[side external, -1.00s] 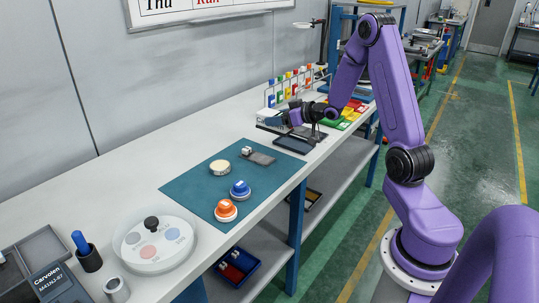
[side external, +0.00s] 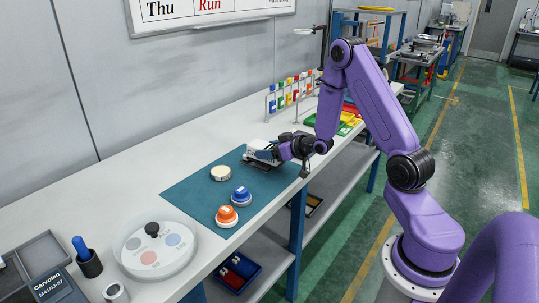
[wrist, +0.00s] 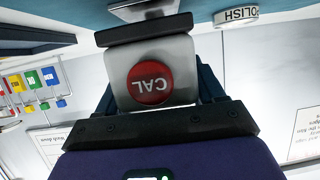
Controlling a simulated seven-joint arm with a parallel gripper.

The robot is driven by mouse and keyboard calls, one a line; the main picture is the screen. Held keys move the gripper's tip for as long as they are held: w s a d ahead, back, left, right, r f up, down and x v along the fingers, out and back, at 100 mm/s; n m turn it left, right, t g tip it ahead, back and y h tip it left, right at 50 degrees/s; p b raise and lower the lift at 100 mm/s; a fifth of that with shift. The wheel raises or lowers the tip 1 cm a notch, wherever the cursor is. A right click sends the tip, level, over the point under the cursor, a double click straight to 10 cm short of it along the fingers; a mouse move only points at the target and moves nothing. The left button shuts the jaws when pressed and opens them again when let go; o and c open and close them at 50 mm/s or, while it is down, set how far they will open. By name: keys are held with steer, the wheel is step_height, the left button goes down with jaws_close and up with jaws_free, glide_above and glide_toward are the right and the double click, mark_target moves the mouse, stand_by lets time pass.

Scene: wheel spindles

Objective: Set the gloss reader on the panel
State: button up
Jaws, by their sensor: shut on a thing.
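The gloss reader (wrist: 178,62), a pale grey block with a red CAL button, is held in my gripper (wrist: 155,88) in the wrist view. In the side view the reader (side external: 258,145) shows as a pale block at my gripper (side external: 270,154), over the far part of the teal mat. The gripper is shut on it. The panel is largely hidden behind the reader and gripper in the side view; a grey piece that may belong to it shows at the top of the wrist view. I cannot tell whether reader and panel touch.
On the teal mat (side external: 190,193) stand a cream polish tin (side external: 221,173), a blue-topped pad (side external: 241,196) and an orange-topped pad (side external: 227,216). A round turntable (side external: 156,250) lies nearer. A rack of colour tags (side external: 290,92) stands behind the gripper. The mat's left part is clear.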

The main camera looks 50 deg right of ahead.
steer(key=shift+f, duration=0.8)
steer(key=shift+f, duration=0.15)
steer(key=o, duration=1.3)
steer(key=shift+r, duration=0.2)
steer(key=v, duration=0.7)
steer(key=shift+s, duration=0.3)
steer(key=shift+a+r, duration=0.1)
